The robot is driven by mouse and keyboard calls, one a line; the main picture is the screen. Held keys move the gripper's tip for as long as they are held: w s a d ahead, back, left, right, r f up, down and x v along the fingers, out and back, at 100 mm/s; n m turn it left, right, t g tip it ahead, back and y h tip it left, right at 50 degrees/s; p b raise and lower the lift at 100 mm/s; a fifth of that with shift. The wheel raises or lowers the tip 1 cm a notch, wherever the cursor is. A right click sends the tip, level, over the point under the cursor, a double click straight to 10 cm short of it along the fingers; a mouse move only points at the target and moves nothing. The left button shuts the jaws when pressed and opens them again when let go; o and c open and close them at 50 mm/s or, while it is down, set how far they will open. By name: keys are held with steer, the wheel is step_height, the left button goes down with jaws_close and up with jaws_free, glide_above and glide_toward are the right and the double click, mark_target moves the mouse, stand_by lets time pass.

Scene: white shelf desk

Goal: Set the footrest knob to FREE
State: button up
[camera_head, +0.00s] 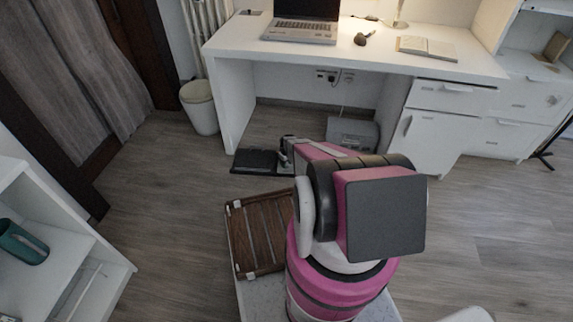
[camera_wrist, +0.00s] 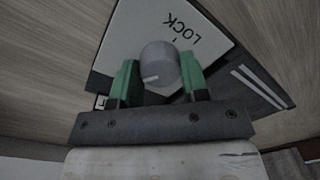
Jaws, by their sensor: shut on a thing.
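A round grey knob (camera_wrist: 159,62) stands on a pale plate (camera_wrist: 140,28) in the wrist view. The word LOCK is printed on the plate, beyond the knob to the upper right. A short white line on the knob lies on its near side, away from LOCK. My gripper (camera_wrist: 158,76) has its green fingers on both sides of the knob and is shut on it. No FREE label is readable; the fingers cover part of the plate. In the head view, a low black footrest (camera_head: 262,161) lies on the floor before the desk. My arm hides the knob there.
A white desk (camera_head: 400,62) with a laptop (camera_head: 300,30) stands behind the footrest. A grey box (camera_head: 352,134) sits beneath it, and a bin (camera_head: 199,107) is at its left. A slatted wooden tray (camera_head: 262,235) is beside my arm. Floor at the right is clear.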

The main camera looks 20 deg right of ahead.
steer(key=n, duration=0.6)
steer(key=shift+n, duration=0.3)
stand_by(0.4)
steer(key=o, duration=0.9)
steer(key=shift+o, duration=0.2)
steer(key=shift+r, duration=0.1)
step_height(320, 180, up, 11)
steer(key=shift+w+f, duration=0.2)
steer(key=shift+d, duration=0.1)
